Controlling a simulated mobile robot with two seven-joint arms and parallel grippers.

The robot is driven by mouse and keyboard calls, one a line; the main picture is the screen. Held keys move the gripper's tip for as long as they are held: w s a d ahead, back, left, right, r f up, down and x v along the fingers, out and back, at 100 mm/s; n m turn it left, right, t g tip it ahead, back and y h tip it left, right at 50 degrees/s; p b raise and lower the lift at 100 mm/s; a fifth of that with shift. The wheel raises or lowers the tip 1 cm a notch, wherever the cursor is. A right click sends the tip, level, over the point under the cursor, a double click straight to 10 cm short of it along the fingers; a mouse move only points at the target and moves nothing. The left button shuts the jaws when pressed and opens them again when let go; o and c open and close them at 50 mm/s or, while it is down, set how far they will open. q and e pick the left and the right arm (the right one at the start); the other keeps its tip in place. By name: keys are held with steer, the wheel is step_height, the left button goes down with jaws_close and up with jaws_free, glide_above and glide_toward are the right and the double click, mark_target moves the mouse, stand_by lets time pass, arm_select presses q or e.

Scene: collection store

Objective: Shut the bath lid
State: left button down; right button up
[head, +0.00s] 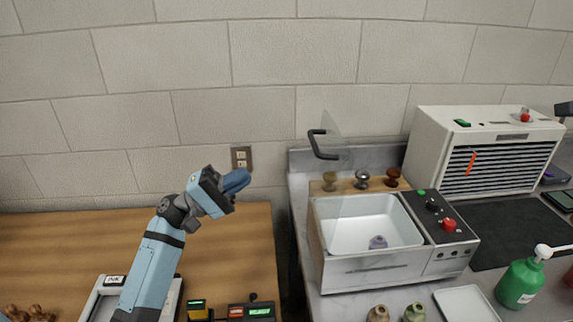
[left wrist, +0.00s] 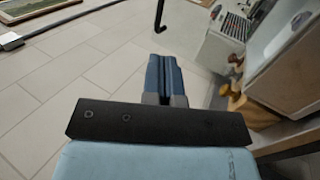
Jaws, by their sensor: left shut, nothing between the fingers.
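The bath (head: 345,273) is a steel box with a white basin and a control panel with a red knob on its right side. Its clear lid (head: 338,150) stands raised at the back left, with a black handle (head: 316,146) at its upper left edge. The handle also shows at the top of the left wrist view (left wrist: 159,15). My right gripper is not in view.
A wooden strip with several knobs (head: 361,180) stands behind the bath. A white grilled cabinet (head: 480,120), a dark mat (head: 510,232) and a green pump bottle (head: 520,283) are to the right. Small pots (head: 414,313) stand in front. The wooden table (head: 240,240) at left has clear room.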

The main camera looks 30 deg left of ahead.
arm_select(q)
steer(key=p+x, duration=0.4)
steer(key=x, duration=0.9)
steer(key=shift+p, duration=0.4)
steer(key=shift+w+d+r, duration=0.1)
steer(key=shift+w+d, duration=0.1)
steer(key=shift+w, duration=0.05)
